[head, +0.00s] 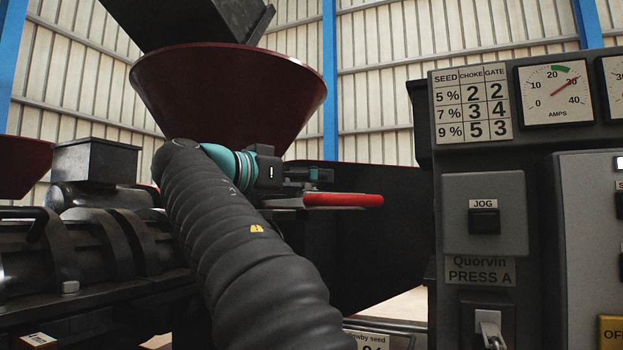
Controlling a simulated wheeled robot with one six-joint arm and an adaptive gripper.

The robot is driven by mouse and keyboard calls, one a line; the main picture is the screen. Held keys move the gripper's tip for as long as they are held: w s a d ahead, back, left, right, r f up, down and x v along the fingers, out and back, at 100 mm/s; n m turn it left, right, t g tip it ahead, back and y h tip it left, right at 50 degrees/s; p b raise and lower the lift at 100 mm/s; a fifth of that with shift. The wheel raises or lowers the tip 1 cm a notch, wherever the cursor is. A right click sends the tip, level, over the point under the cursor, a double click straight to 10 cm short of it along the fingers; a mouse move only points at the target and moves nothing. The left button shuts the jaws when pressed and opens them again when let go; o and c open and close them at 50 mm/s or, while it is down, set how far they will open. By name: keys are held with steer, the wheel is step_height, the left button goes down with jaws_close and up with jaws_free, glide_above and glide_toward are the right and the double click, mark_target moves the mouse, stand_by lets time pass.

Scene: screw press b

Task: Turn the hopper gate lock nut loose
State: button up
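The dark red hopper (225,95) stands above the press, a black chute entering its top. My gripper (322,176) is in front of and just below the hopper's lower right side, pointing right. Its fingers are small, dark and seen from the side, so I cannot tell whether they are open or shut, or touching anything. A red grip (343,199) on a flat plate lies just below and to the right of the fingers. I cannot make out the gate lock nut; my arm and gripper cover much of that area.
A control panel (510,160) fills the right side, with a seed, choke and gate table (472,105), an amps gauge (553,90) and a JOG button (484,221). A black sheet (385,235) stands behind the red grip. Dark press machinery (80,240) fills the left.

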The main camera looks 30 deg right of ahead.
steer(key=shift+w+d, duration=0.1)
steer(key=shift+d, duration=0.3)
steer(key=c, duration=1.2)
steer(key=shift+f+t+b, duration=0.1)
steer(key=shift+t+b, duration=0.2)
steer(key=shift+b, duration=0.1)
steer(key=n+t+y+b, duration=0.1)
steer(key=n+t+b, duration=0.2)
steer(key=shift+f+t, duration=0.1)
steer(key=shift+t, duration=0.3)
steer(key=n+t+y, duration=0.1)
steer(key=t, duration=0.1)
steer(key=n+t+y+b, duration=0.1)
steer(key=shift+r+n+t+y+b, duration=0.2)
steer(key=shift+n+t+y+b, duration=0.1)
steer(key=shift+n+t+y, duration=0.9)
steer(key=shift+t+y, duration=0.1)
